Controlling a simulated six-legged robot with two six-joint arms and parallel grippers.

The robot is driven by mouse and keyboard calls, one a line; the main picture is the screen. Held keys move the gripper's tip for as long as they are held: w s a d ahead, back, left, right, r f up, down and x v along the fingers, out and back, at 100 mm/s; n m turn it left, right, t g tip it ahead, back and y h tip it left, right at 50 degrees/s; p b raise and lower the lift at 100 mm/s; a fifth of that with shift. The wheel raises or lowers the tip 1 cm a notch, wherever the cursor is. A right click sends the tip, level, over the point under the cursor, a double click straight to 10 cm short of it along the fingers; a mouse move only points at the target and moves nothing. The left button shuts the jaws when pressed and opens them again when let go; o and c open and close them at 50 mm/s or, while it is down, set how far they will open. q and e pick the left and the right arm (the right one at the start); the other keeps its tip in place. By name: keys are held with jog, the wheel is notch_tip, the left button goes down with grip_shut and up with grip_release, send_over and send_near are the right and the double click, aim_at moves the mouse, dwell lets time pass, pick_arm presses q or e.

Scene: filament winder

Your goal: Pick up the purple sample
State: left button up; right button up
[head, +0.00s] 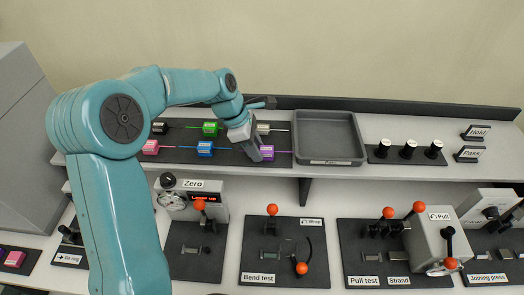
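The purple sample (267,154) lies on the dark mat on the upper shelf, at the right end of the front row. A thin purple strand runs out to its right. My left gripper (255,152) reaches down from above, its grey fingers just left of the purple sample and partly overlapping it in the picture. I cannot tell whether they touch it or how far apart they are. My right gripper is not in view.
Blue (205,148), pink (151,147), green (210,128), black (159,127) and white (263,128) samples share the mat. An empty grey tray (330,116) stands just right. Several black-and-white knobs (408,149) stand beyond it. Test stations with orange-knobbed levers (272,209) fill the lower bench.

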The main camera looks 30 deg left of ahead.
pick_arm(q)
jog(key=shift+s+r, duration=0.15)
jog(key=shift+s, duration=0.05)
jog(key=shift+w+a+f, duration=0.25)
jog(key=shift+w, duration=0.2)
jog(key=shift+w+r, duration=0.1)
notch_tip(320, 180, up, 20)
jog(key=shift+s, duration=0.3)
